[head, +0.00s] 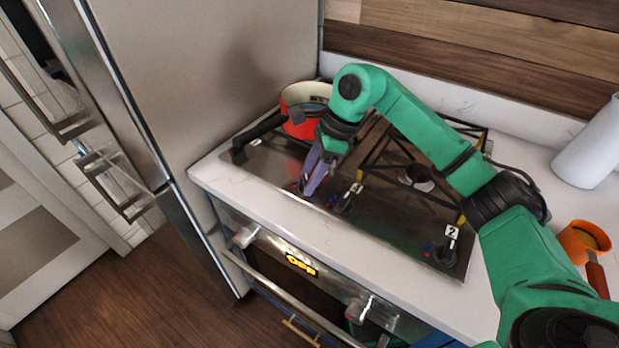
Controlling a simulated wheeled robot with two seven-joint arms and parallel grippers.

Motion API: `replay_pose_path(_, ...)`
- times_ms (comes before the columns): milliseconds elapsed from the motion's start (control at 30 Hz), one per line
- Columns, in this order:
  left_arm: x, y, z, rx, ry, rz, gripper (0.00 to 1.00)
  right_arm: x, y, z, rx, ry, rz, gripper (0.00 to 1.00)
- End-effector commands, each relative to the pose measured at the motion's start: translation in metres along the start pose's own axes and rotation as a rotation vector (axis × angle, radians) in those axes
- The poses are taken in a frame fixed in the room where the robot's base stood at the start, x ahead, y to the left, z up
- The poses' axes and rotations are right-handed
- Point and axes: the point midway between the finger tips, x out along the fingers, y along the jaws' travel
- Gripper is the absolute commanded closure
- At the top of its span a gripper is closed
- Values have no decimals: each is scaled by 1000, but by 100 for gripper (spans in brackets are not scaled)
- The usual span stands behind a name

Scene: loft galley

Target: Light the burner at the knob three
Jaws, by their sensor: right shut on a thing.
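The cooktop (388,226) is a dark panel set in a white counter, with a row of black knobs along its front. The right knob (444,253) has a tag marked 2. The middle knob (343,204) has a small pale tag behind it that I cannot read for sure. My right gripper (305,190) reaches down at the left end of the row and is shut on the left knob, which its fingers mostly hide. No number shows there, and I cannot see a flame. My left gripper is out of view.
A red pot (292,97) stands on the back left of the cooktop. An orange pan (582,240) and a white cylinder (590,150) are at the right on the counter. A tall fridge (215,70) stands at the left. An oven handle (290,300) runs below the counter.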

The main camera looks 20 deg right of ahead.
Motion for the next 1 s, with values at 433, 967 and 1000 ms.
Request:
replay_pose_path(433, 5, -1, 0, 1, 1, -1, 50, -2, -4, 2, -391, -3, 155, 100)
replay_pose_path(967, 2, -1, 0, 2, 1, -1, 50, -2, -6, 4, -838, 0, 340, 100)
replay_pose_path(1000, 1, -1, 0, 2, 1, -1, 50, -2, -6, 5, -866, -1, 351, 100)
